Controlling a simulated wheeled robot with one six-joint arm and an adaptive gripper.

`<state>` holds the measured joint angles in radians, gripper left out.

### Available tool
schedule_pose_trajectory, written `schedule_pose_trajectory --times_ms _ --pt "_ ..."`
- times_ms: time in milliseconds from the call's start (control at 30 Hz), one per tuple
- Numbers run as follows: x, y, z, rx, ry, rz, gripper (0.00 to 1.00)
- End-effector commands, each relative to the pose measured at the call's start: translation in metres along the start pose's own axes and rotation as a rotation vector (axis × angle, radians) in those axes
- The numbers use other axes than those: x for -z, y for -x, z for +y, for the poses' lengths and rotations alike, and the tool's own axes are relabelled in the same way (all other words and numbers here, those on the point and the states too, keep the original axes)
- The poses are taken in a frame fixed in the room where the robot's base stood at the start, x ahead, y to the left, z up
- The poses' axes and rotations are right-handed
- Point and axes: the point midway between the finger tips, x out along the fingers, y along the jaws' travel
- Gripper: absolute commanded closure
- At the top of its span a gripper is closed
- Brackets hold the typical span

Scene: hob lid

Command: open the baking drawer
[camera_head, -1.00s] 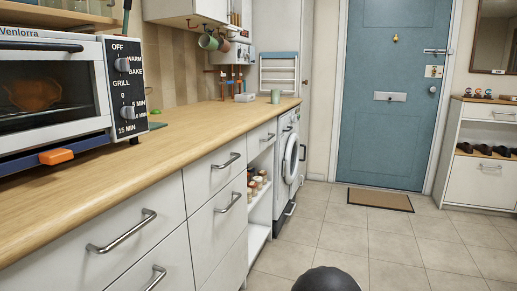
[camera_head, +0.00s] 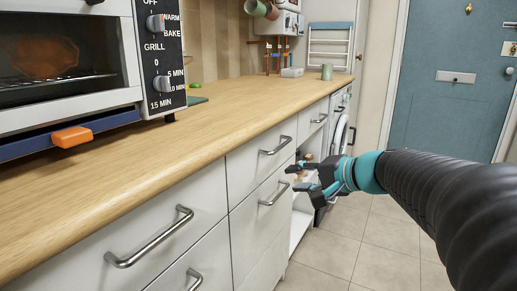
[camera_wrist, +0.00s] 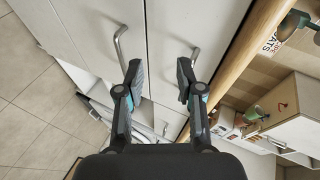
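White drawer fronts with metal bar handles run under the wooden counter; no label shows which is the baking drawer. The nearest top drawer (camera_head: 165,222) has a long handle (camera_head: 148,238). Farther along, an upper drawer (camera_head: 250,160) and a lower drawer (camera_head: 255,228) each have a handle. All these drawers look shut. My gripper (camera_head: 297,178) is in front of the farther drawers, near the lower handle (camera_head: 274,195); I cannot tell if it touches. In the wrist view my gripper (camera_wrist: 160,82) is open and empty, its fingers apart, with handles (camera_wrist: 120,45) and (camera_wrist: 194,55) beyond the fingertips.
A toaster oven (camera_head: 70,65) with an orange-handled blue tray stands on the counter (camera_head: 200,130). Open shelves and a washing machine (camera_head: 339,132) lie farther along. The tiled floor (camera_head: 365,240) beside the drawers is clear. A blue door (camera_head: 450,100) is at the back.

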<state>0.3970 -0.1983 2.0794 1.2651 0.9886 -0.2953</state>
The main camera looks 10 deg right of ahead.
Motion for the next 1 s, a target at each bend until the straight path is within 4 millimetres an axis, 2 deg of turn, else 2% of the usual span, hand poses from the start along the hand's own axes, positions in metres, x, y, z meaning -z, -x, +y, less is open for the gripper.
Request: schedule_pose_trajectory --times_ms 33,100,200,300,433,567,1000 --pt "0.024 0.0 -0.002 0.05 -0.043 0.035 0.63" --pt "0.05 0.002 -0.009 0.113 -0.084 0.075 0.63" --pt "0.076 0.006 -0.014 0.178 -0.123 0.117 0.63" --pt "0.089 0.009 -0.018 0.212 -0.142 0.139 0.63" --pt "0.095 0.002 -0.02 0.223 -0.149 0.145 0.63" --pt "0.096 -0.015 -0.024 0.222 -0.148 0.143 0.63" --pt "0.108 -0.092 -0.041 0.221 -0.148 0.142 0.63"
